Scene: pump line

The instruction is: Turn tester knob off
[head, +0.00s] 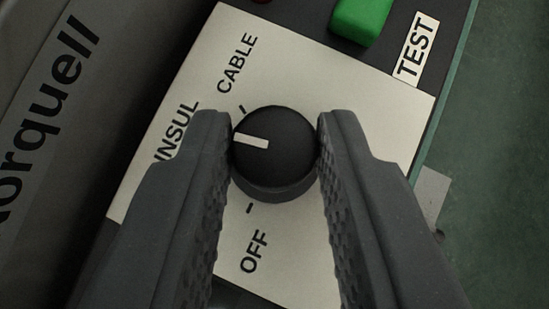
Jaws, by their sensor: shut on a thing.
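The tester knob (277,150) is a round black dial with a white pointer bar, on a cream label panel (290,60). Its pointer faces left, toward the INSUL marking (178,131). The CABLE marking (238,63) is above it and the OFF marking (255,252) is below it, with a short tick beside each. My gripper (275,140) is shut on the knob, one textured finger on its left side and one on its right. The left finger partly covers the INSUL lettering and its tick cannot be seen.
A green button (361,20) sits at the top, beside a TEST label (416,49). A dark red round part shows at the top edge. A grey casing with partial lettering (45,120) lies at the left, and a plain green surface (490,150) at the right.

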